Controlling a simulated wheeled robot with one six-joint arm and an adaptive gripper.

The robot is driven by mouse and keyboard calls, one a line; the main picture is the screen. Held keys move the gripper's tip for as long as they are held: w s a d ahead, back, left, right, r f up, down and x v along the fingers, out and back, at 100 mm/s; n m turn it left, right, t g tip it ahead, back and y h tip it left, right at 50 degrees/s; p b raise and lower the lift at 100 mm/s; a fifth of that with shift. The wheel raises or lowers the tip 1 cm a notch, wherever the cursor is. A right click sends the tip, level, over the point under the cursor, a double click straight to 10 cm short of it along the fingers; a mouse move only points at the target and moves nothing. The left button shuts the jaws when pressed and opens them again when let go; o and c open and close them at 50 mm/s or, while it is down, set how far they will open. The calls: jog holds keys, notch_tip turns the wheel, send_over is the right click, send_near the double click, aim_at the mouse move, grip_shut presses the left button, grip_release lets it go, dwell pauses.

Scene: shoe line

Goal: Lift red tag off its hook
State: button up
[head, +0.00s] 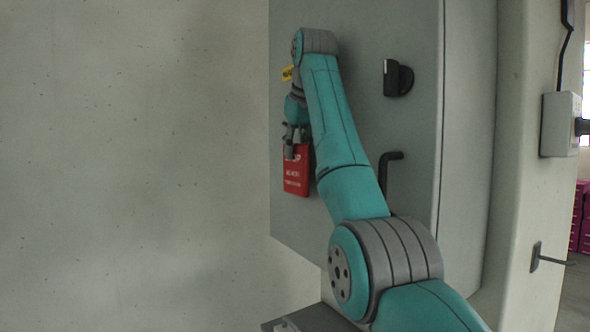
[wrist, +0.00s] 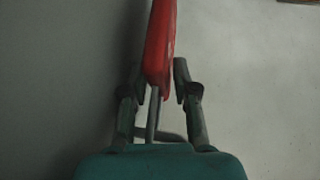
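The red tag (head: 297,178) with white lettering hangs against the grey-green panel, below my gripper (head: 294,143) in the head view. In the wrist view the tag (wrist: 160,42) is seen nearly edge-on, its near end between my two fingertips (wrist: 158,82). A thin grey rod (wrist: 153,112), perhaps the hook, runs from the tag's near end towards the palm. My gripper hides the tag's top in the head view, so how it sits on the hook cannot be seen.
The grey-green panel (head: 360,110) carries a black latch (head: 398,78) and a black bent handle (head: 388,170), both right of my arm. A yellow label (head: 287,73) shows beside my wrist. The concrete wall (head: 130,160) on the left is bare.

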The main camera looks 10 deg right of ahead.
grip_shut()
jog(key=shift+r, duration=0.2)
